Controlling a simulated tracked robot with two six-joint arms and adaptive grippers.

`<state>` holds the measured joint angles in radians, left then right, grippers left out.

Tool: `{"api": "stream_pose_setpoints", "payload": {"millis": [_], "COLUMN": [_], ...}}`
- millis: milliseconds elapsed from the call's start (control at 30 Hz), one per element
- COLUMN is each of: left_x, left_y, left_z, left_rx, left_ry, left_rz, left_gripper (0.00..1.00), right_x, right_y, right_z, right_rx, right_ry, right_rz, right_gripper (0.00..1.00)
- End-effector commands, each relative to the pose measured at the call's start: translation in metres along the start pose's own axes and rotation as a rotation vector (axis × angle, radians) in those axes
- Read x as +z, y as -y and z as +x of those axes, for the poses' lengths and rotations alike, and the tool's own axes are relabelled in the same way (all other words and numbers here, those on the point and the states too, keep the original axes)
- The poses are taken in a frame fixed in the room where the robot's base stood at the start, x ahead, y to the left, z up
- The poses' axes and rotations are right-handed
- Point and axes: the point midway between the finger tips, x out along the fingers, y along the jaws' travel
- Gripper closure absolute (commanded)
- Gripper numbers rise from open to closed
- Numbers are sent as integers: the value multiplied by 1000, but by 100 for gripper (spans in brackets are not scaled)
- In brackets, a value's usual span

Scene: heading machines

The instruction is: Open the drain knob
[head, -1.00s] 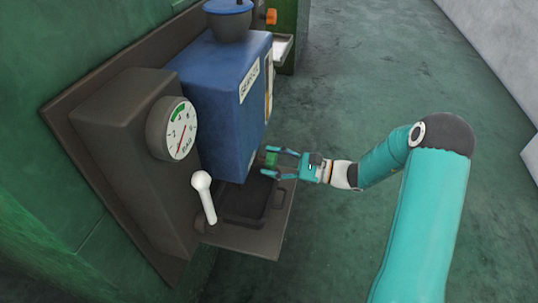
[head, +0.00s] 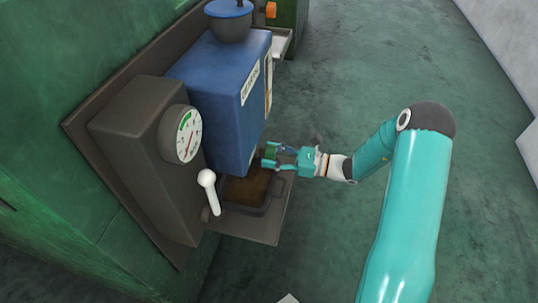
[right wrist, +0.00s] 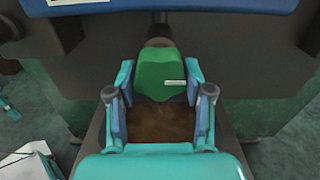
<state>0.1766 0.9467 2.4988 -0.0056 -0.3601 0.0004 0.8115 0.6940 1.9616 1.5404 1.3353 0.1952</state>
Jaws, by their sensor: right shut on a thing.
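The green drain knob (right wrist: 163,72) sits between the two fingers of my right gripper (right wrist: 158,85) in the right wrist view, with a short white mark pointing sideways on its face. In the head view my right gripper (head: 272,156) reaches in from the right and is shut on the knob (head: 269,151), below the blue tank (head: 212,95). Brown liquid (head: 247,188) shows in the dark tray (head: 257,211) under the knob. The liquid also shows below the knob in the right wrist view (right wrist: 158,121). My left gripper is not in view.
A round pressure gauge (head: 187,138) and a white-knobbed lever (head: 208,182) stand left of the tray. An orange part (head: 271,10) is farther back. The green floor (head: 350,80) to the right is open.

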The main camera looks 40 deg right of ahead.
Motion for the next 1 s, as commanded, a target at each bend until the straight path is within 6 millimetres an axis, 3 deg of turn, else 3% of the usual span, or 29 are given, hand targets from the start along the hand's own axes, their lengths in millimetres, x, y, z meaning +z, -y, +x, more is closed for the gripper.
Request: {"api": "stream_pose_setpoints", "payload": {"millis": [233, 267, 400, 767, 1000], "left_x": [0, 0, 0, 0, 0], "left_y": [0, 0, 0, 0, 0], "left_z": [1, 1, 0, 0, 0], "left_rx": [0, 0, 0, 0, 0], "left_ry": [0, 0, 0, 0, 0], "left_rz": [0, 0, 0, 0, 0], "left_gripper": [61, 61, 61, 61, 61], "right_x": [-4, -4, -3, -1, -1], "right_y": [-2, -2, -2, -1, 0], "right_z": [-1, 0, 0, -1, -27], "right_rx": [3, 3, 3, 2, -2], "right_ry": [-9, -9, -7, -3, -4], "right_rz": [6, 6, 4, 0, -1], "right_gripper": [84, 47, 24, 23, 23]}}
